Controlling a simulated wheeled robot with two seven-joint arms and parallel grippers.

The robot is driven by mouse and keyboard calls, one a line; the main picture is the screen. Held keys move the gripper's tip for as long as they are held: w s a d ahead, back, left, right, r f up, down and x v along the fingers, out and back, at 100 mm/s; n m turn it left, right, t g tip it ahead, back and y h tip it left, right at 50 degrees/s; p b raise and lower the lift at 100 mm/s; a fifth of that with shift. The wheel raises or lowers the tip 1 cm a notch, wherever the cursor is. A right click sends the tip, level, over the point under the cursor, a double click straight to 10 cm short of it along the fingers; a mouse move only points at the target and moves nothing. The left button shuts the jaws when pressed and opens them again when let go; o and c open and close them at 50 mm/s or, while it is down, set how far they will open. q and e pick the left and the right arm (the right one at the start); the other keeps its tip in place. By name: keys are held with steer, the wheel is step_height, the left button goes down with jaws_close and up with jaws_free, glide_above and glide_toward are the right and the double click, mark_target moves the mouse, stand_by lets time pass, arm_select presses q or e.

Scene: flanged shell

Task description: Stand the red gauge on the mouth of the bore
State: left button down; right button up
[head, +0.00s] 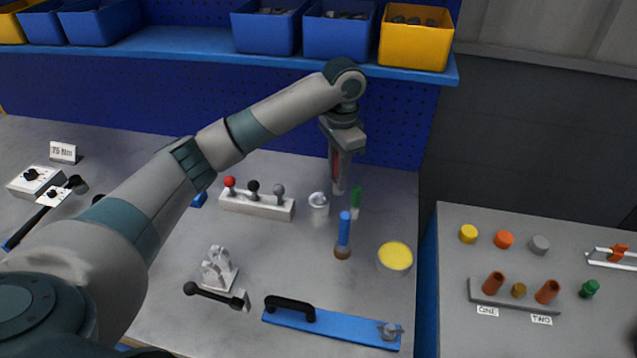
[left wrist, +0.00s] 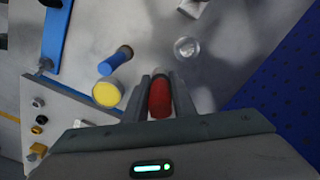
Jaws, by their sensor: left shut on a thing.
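My left gripper (head: 340,165) is shut on the red gauge (head: 335,168), upright above the bench. In the left wrist view the gauge (left wrist: 160,98) sits between the two fingers (left wrist: 161,92). A small pale metal round piece (head: 319,207) stands on the bench just left of and below the gripper; it also shows in the left wrist view (left wrist: 187,48), apart from the gauge. It may be the flanged shell with the bore, but its opening is too small to make out. The gauge's lower end is partly hidden by the fingers. My right gripper is not in view.
Near the gripper stand a green-handled piece (head: 356,198), a blue-handled piece (head: 344,232) and a yellow-topped cylinder (head: 395,258). A block with knobs (head: 257,206) lies left. A blue plate (head: 345,330) is in front. A shelf (head: 190,42) with bins overhangs behind.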

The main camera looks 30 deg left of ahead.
arm_select(q)
steer(key=w+a+f+p, duration=0.1)
steer(key=w+a+f, duration=0.1)
steer(key=a+f, duration=0.2)
steer(key=a, duration=0.2)
steer(key=shift+w+a+p, duration=0.3)
steer(key=shift+p, duration=0.05)
steer(key=shift+f, duration=0.1)
step_height(320, 180, down, 4)
steer(key=shift+p, duration=0.8)
steer(key=shift+f, duration=0.1)
steer(key=c, duration=1.5)
jaws_free()
